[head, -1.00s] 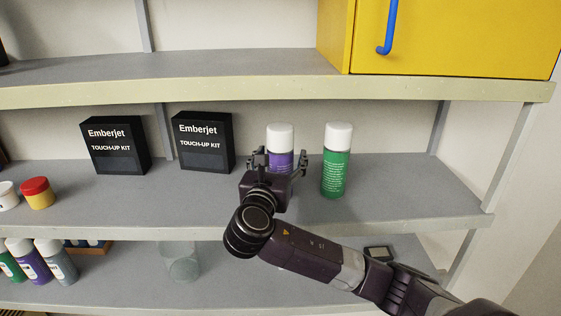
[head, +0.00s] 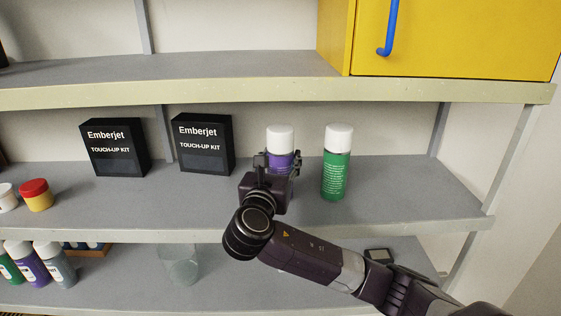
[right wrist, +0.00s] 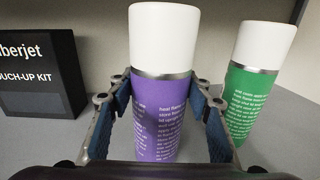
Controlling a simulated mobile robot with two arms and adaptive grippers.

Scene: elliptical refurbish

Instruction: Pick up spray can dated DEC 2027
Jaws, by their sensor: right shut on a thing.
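A purple spray can with a white cap (head: 281,140) stands upright on the middle shelf. My right gripper (head: 279,164) is shut on it, with a finger on each side of its body. In the right wrist view the purple can (right wrist: 160,118) stands between the two blue-padded fingers, and small white print covers its body. A green spray can with a white cap (head: 336,170) stands upright to its right, apart from the gripper; it also shows in the right wrist view (right wrist: 248,98). No date can be read on either can. My left gripper is not in view.
Two black Emberjet touch-up kit boxes (head: 203,145) stand to the left on the middle shelf (head: 420,190). A red-lidded yellow jar (head: 36,195) is further left. A yellow cabinet (head: 450,40) sits above. Several cans (head: 35,264) and a clear container (head: 180,266) are below.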

